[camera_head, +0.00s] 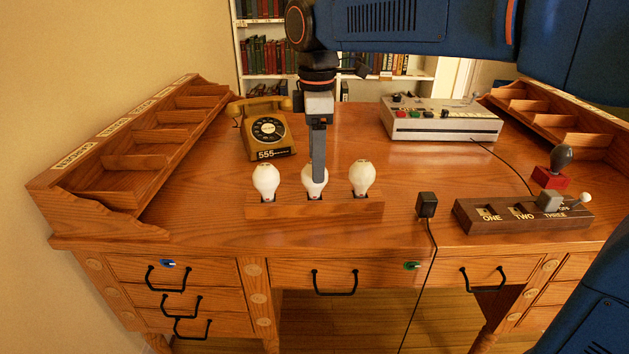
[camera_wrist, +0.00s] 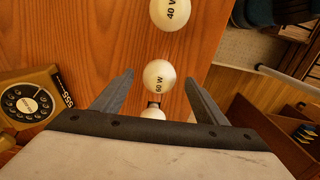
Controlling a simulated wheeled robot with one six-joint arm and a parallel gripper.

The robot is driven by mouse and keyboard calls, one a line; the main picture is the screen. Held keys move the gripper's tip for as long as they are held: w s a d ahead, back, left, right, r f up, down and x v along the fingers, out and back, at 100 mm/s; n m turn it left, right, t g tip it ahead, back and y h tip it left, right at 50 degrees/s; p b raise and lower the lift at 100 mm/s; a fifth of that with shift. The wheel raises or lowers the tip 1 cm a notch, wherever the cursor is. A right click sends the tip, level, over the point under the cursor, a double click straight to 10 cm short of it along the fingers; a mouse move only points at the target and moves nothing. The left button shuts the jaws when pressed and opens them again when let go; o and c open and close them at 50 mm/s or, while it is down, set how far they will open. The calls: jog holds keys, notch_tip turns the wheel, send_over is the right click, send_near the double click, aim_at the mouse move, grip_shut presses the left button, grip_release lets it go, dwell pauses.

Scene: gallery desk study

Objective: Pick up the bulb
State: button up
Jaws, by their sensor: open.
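Three white bulbs stand upright in a wooden holder (camera_head: 262,210) near the desk's front edge: a left bulb (camera_head: 266,180), a middle bulb (camera_head: 307,181) and a right bulb (camera_head: 362,177). The wrist view shows a bulb marked 60 W (camera_wrist: 159,72), one marked 40 W (camera_wrist: 170,13) above it, and a third bulb (camera_wrist: 152,113) partly hidden by my gripper. My gripper (camera_wrist: 159,76) is open and empty, its two fingers on either side of the 60 W bulb in that picture. In the head view my gripper (camera_head: 318,177) points down and covers part of the middle bulb.
A yellow rotary telephone (camera_head: 265,132) stands behind on the left. A grey console (camera_head: 440,122) is at the back right. A switch block (camera_head: 525,214), a red-based lever (camera_head: 550,178) and a black plug (camera_head: 427,204) lie to the right. Slotted wooden racks (camera_head: 150,145) flank the desk.

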notch_tip(320, 180, down, 4)
jog(key=shift+a, duration=0.15)
jog(key=shift+c, duration=0.2)
jog(key=c, duration=0.9)
jog(key=shift+r, duration=0.15)
notch_tip(320, 180, up, 9)
jog(key=shift+r, duration=0.4)
